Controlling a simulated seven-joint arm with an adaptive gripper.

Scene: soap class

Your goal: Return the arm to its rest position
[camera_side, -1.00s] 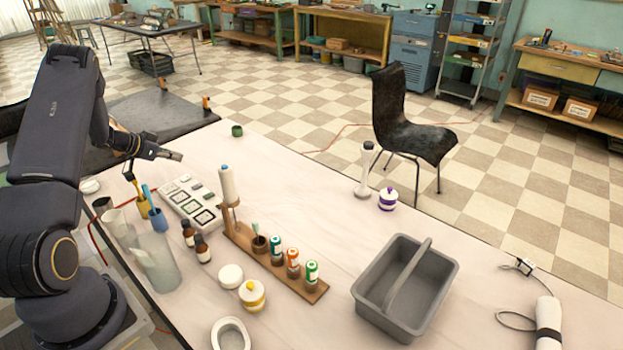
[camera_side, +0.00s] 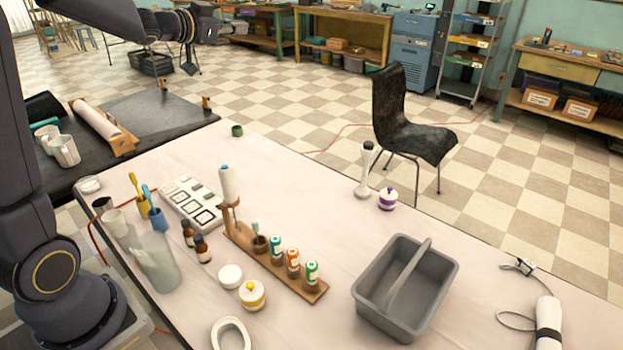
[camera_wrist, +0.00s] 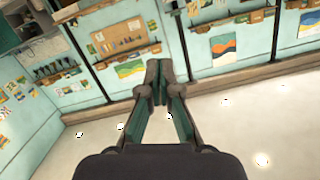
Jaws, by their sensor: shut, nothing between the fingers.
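My gripper (camera_side: 190,69) is raised at the upper left of the side view, well above the table height and apart from everything on it. It holds nothing. In the wrist view my gripper (camera_wrist: 166,68) shows its fingers together at the tips, with only the far wall and its shelves behind them. My arm reaches up and across the top left corner of the side view, and its upper part is cut off by the frame.
The pale table (camera_side: 330,215) carries a grey caddy (camera_side: 405,290), a wooden rack (camera_side: 275,265) with small bottles, a white tile tray (camera_side: 192,203), and brown bottles (camera_side: 202,249). A black chair (camera_side: 405,115) stands behind.

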